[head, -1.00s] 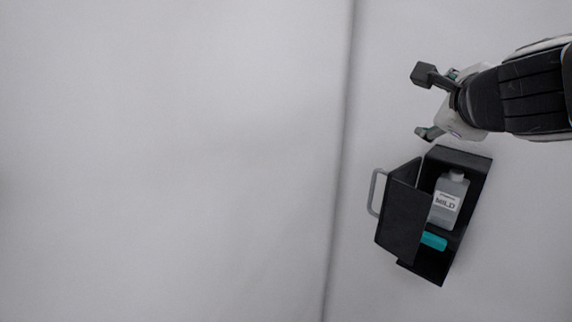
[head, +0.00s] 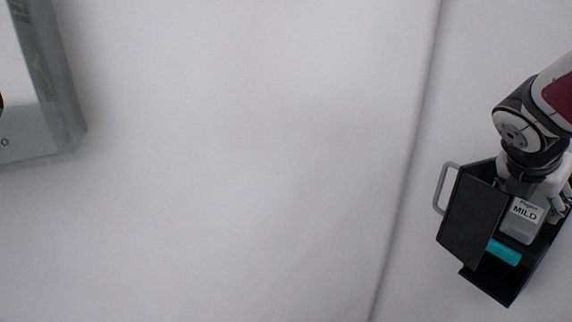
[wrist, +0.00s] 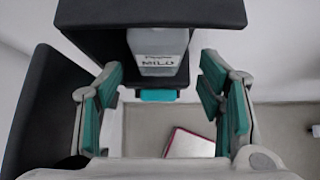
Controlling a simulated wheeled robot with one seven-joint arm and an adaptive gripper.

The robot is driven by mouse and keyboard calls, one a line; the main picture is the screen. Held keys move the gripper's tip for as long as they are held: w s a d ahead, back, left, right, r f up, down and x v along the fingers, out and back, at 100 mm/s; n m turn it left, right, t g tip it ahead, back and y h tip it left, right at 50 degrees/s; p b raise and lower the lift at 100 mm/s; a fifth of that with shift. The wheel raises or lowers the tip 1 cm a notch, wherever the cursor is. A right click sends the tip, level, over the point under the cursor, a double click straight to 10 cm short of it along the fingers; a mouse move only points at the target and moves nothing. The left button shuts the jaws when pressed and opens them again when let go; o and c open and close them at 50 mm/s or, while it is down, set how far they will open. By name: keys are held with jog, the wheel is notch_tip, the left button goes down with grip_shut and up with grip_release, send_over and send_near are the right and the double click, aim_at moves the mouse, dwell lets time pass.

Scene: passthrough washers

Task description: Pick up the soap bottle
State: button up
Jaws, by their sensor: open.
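The soap bottle (head: 520,228) is grey with a white label reading "MILD". It stands in a black open box (head: 488,284) at the right of the head view. In the wrist view the bottle (wrist: 158,52) is at the top centre, in front of the gap between the fingers. My gripper (wrist: 160,100) is open, with teal-padded fingers left and right of the bottle's line. In the head view it is at the box's opening, over the bottle's upper part. The bottle's top is hidden there. I cannot tell whether the fingers touch it.
The box's black door (head: 472,222) with a grey handle (head: 440,190) stands open. A red-edged panel (wrist: 190,145) shows lower in the wrist view.

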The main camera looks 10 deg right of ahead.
aim_at(528, 211)
jog(key=b+x, duration=0.2)
jog(key=x, duration=0.7)
jog(key=shift+w+r, duration=0.1)
jog(key=shift+w, duration=0.05)
jog(key=c, duration=1)
